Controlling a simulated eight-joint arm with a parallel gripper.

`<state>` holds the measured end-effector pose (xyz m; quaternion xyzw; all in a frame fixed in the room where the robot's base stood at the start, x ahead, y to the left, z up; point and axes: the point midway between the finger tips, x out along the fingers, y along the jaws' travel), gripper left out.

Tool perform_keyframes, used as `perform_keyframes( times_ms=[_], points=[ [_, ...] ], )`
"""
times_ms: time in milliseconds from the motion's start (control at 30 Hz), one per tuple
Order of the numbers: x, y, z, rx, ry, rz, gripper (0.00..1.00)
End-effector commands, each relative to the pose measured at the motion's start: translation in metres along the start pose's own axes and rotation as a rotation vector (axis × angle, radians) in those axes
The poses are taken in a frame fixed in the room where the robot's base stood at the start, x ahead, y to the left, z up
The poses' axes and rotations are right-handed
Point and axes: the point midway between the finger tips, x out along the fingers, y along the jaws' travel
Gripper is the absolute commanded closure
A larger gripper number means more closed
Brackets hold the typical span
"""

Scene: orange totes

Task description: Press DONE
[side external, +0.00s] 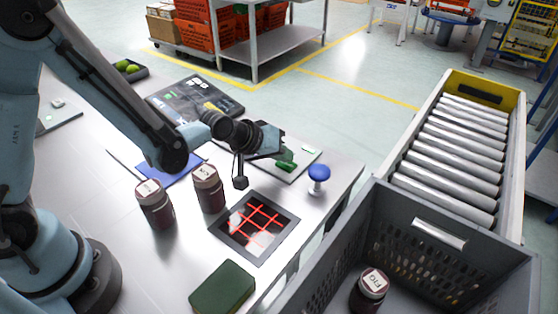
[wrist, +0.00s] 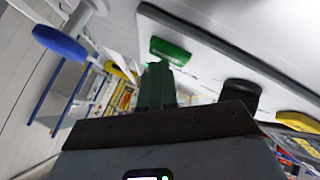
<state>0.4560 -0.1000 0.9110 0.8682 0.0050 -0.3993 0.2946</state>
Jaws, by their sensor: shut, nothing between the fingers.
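A pale panel (side external: 302,166) lies on the table below my gripper (side external: 287,160). In the wrist view the panel (wrist: 225,48) carries a green button (wrist: 170,50), a black button (wrist: 240,92) and a yellow one (wrist: 298,122). I cannot read the word DONE on any of them. My gripper's green fingers (wrist: 157,78) are shut and empty. Their tips are close to the green button in the wrist view; I cannot tell whether they touch it. In the side view the gripper hides part of the panel.
A blue-topped knob (side external: 319,173) stands right of the panel, near the table edge. Dark jars (side external: 209,190) (side external: 156,206), a red-gridded tray (side external: 228,245) and a green block (side external: 222,287) are nearer. A grey crate (side external: 450,237) holds another jar (side external: 369,291). Rollers (side external: 455,140) lie beyond.

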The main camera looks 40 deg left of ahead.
Motion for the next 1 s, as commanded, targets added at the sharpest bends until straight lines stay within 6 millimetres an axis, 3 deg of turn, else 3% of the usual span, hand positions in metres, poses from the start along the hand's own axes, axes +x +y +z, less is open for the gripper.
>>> perform_keyframes(
  times_ms=[1000],
  points=[
    [-0.018,0.013,-0.013,0.0,0.0,0.0,1.0]
  ],
)
